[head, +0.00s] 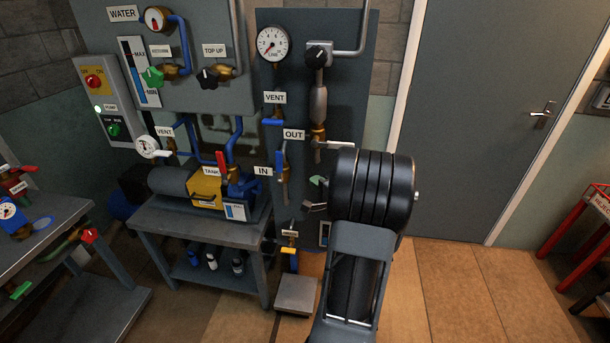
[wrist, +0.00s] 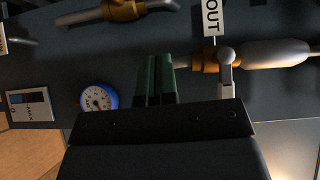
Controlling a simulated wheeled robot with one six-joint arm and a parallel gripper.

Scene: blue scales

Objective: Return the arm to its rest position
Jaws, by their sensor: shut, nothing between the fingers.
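My arm (head: 372,190) rises at the lower middle of the head view, a large black ribbed joint above a grey link. The fingers point at the dark panel (wrist: 55,55), left of a white lever (wrist: 227,72) on a brass valve by the OUT label (wrist: 212,17). I cannot tell whether the fingertips touch anything.
The pipe panel (head: 356,92) with gauge and valves stands close in front of my arm. A grey bench (head: 172,222) with a pump is left of it, another table (head: 60,235) at far left. A red stand (head: 578,225) is at right. Tiled floor (head: 465,285) before the door is clear.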

